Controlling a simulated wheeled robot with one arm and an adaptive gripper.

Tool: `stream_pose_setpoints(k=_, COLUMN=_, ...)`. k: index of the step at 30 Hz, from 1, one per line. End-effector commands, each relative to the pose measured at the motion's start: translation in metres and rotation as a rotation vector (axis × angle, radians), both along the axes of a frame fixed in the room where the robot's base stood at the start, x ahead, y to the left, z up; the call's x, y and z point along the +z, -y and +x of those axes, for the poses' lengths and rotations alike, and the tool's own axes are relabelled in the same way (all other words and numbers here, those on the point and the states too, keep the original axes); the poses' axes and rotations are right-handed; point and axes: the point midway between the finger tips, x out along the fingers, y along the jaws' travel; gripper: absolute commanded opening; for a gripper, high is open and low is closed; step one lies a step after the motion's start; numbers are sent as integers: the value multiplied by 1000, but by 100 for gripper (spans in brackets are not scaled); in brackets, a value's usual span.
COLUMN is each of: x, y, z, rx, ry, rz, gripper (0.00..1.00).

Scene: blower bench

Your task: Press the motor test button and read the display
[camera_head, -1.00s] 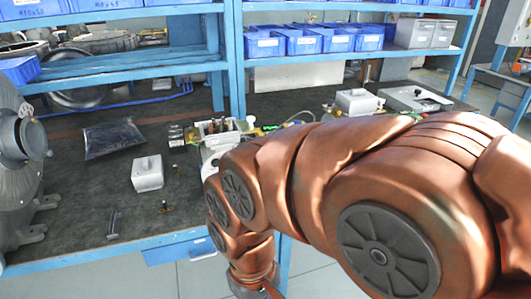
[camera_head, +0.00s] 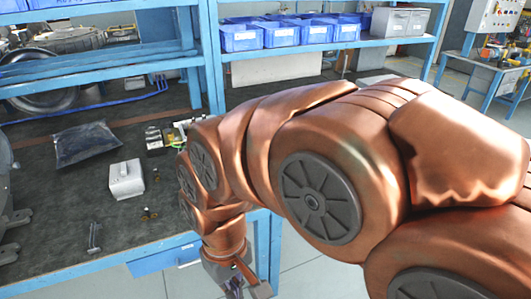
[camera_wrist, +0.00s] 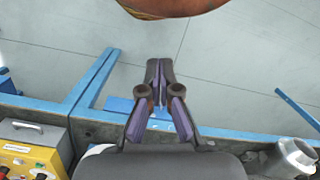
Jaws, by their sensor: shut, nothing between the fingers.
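My gripper (camera_wrist: 159,78) is shut and empty, its dark fingers together over the pale floor just off the bench's blue edge in the wrist view. In the head view my gripper (camera_head: 240,287) shows partly at the bottom, below the bench front. A grey box with a handle and a yellow panel (camera_wrist: 20,155) stands at the lower left of the wrist view. I cannot tell which is the motor test button. No display can be made out. My arm hides part of the bench in the head view.
The dark bench top (camera_head: 60,215) holds a white block (camera_head: 126,180), a dark bag (camera_head: 86,144) and small parts. A metal cylinder (camera_wrist: 292,158) stands at the wrist view's lower right. A grey control box (camera_head: 493,15) is far right.

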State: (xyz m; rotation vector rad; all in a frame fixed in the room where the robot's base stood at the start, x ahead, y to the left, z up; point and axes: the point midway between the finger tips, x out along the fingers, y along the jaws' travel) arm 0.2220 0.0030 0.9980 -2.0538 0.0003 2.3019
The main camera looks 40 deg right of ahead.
Motion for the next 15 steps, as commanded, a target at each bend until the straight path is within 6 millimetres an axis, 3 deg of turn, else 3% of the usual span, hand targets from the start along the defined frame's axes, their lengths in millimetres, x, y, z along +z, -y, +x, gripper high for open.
stream_pose_setpoints(k=8, x=12, y=22, z=123, rx=-187, ry=181, rz=113, gripper=0)
stream_pose_setpoints(k=11, x=17, y=42, z=169, rx=-263, ry=256, rz=145, gripper=0)
stream_pose_setpoints(k=15, x=24, y=86, z=228, rx=-376, ry=367, rz=177, gripper=0)
